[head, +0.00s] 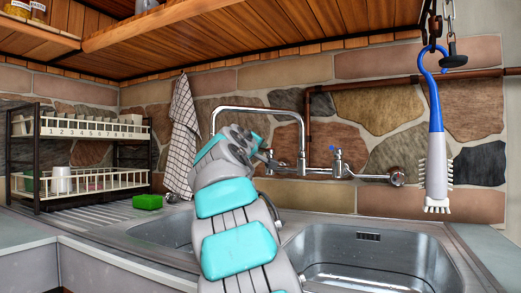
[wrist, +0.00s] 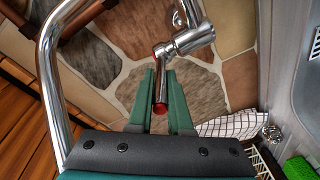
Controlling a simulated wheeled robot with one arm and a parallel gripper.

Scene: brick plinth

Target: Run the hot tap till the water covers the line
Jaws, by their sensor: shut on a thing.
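The hot tap lever (wrist: 161,90), chrome with a red end, lies between the green fingers of my gripper (wrist: 161,74) in the wrist view. My gripper is shut on it. In the head view my arm hides most of this lever and my fingers. The chrome spout (head: 255,109) arches to the left; its outlet is partly behind my arm, and I see no water stream. The blue-marked tap (head: 338,160) is to the right. The right basin (head: 325,250) shows bare steel walls; the left basin (head: 150,232) is partly covered by my arm. I cannot make out a line.
A blue and white brush (head: 436,150) hangs from a hook at the right. A dish rack (head: 80,130), a green sponge (head: 147,202) and a hanging checked towel (head: 183,135) are at the left. A wooden shelf (head: 220,35) overhangs the sink.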

